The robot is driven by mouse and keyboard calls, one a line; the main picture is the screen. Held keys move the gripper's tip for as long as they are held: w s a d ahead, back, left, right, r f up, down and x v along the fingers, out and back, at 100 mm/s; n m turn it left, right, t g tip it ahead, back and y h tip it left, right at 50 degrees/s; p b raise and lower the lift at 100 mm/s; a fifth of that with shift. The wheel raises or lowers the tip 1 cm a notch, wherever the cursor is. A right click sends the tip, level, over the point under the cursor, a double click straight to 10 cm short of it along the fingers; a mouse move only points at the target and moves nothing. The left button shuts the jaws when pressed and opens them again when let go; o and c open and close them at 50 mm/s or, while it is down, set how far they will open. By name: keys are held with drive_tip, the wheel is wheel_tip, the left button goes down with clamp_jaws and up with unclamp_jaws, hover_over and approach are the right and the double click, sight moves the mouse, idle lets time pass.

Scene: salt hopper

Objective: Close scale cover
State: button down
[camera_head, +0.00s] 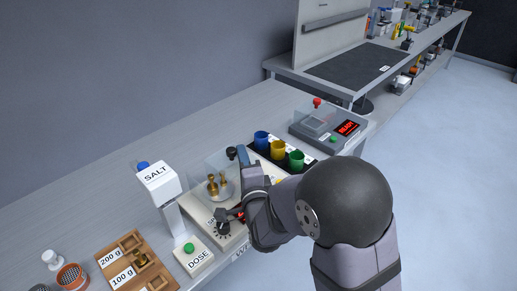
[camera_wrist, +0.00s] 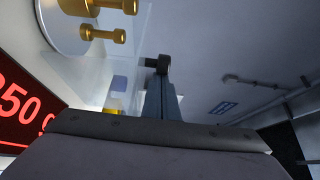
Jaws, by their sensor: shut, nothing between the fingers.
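The scale (camera_head: 208,219) sits on the bench with brass weights (camera_head: 217,186) on its pan; the weights also show at the top left of the wrist view (camera_wrist: 103,35). Clear panels of the scale cover (camera_head: 198,176) stand around the pan; how far the cover is closed is hard to tell. A black knob (camera_head: 232,153) is at its far right side. My gripper (camera_head: 242,152) is shut and empty, with its tips just right of the knob. In the wrist view the black knob (camera_wrist: 158,64) appears at the fingertips; contact is unclear. The red display (camera_wrist: 22,110) ends in "50 g".
Blue, yellow and green cups (camera_head: 278,150) stand close behind my wrist. A grey device (camera_head: 328,128) reading READY is beyond them. The salt hopper (camera_head: 160,185), DOSE button (camera_head: 189,248) and wooden weight tray (camera_head: 130,262) are at left. Open bench lies behind the scale.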

sight(224, 175)
drive_tip(key=s+a+b, duration=0.1)
drive_tip(key=s+a, duration=0.3)
drive_tip(key=shift+s+a, duration=0.25)
drive_tip(key=shift+a, duration=0.05)
drive_tip(key=shift+s+f, duration=0.1)
drive_tip(key=shift+s, duration=0.05)
drive_tip(key=b+v, duration=0.7)
drive_tip(key=b, duration=0.4)
drive_tip(key=shift+d, duration=0.25)
